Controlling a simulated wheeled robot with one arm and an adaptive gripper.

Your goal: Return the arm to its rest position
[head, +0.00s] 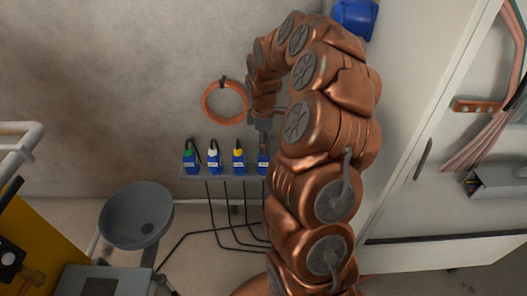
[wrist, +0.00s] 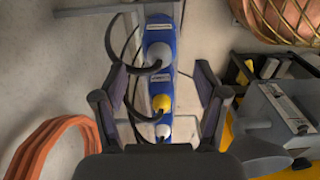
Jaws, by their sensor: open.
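My copper arm rises in the head view and curves over toward the back wall. My gripper (head: 263,126) is small at its end, just above the right end of a narrow grey shelf (head: 225,178). In the wrist view my gripper (wrist: 159,82) is open, its two dark fingers apart. Blue units with white and yellow tops (wrist: 160,102) show between and beyond the fingers; none looks gripped. I cannot tell whether a finger touches one. On the shelf stand blue units with a green top (head: 190,160), a white top (head: 214,158) and a yellow top (head: 238,158).
An orange coil (head: 225,101) hangs on the wall left of my gripper. Black cables (head: 222,215) hang below the shelf. A white cabinet (head: 430,110) with an open front stands close to my arm at right.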

